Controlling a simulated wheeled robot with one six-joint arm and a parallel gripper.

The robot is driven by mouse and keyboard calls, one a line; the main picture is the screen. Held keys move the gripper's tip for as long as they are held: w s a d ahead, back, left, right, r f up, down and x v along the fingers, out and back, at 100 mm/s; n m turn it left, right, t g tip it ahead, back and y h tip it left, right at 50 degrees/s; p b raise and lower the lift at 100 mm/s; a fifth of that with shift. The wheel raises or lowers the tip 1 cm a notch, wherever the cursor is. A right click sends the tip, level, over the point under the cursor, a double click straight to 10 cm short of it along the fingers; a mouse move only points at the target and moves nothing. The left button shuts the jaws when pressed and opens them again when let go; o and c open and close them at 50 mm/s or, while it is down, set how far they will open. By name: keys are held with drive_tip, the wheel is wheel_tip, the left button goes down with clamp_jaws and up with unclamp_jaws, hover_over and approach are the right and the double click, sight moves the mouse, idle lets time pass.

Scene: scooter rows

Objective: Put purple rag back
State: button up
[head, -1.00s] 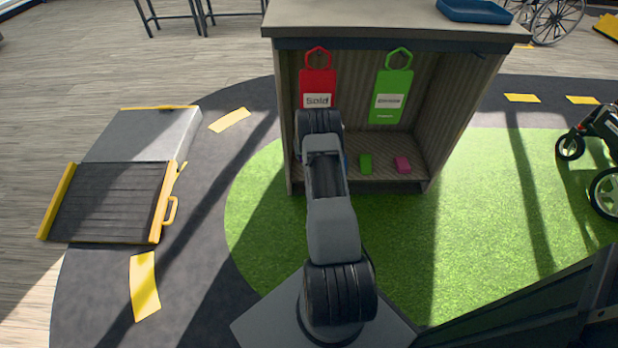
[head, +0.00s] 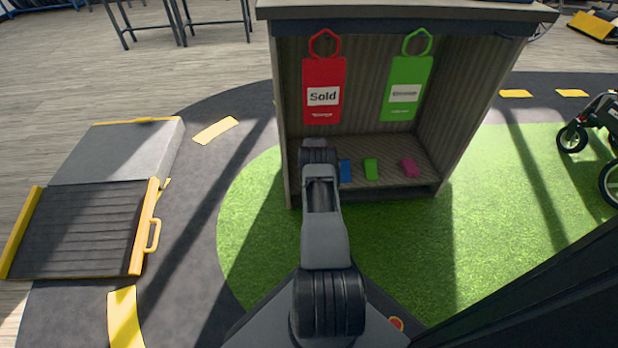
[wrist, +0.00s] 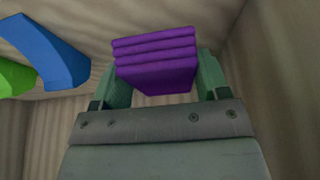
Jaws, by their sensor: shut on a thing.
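The purple rag (wrist: 156,62), a folded stack with several layers, is between the fingers of my gripper (wrist: 160,80) in the wrist view. The green fingers are shut on its two sides. The wrist view shows it inside a ribbed compartment, close to the blue item; I cannot tell whether it touches the shelf. In the head view my arm reaches into the left part of the open cabinet (head: 284,130), and the arm hides the rag and the fingers.
On the cabinet's lower shelf stand a blue item (head: 345,171), a green item (head: 371,169) and a pink item (head: 410,168). A red "Sold" tag (head: 323,78) and a green tag (head: 403,72) hang above. A ramp (head: 82,228) lies left on the floor.

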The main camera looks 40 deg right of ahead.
drive_tip(key=shift+f+b, duration=0.95)
drive_tip(key=shift+f, duration=1.5)
drive_tip(key=shift+f, duration=0.15)
drive_tip(key=o, duration=0.9)
drive_tip(key=p+v, duration=0.6)
drive_tip(key=v, duration=0.6)
drive_tip(key=shift+p, duration=0.3)
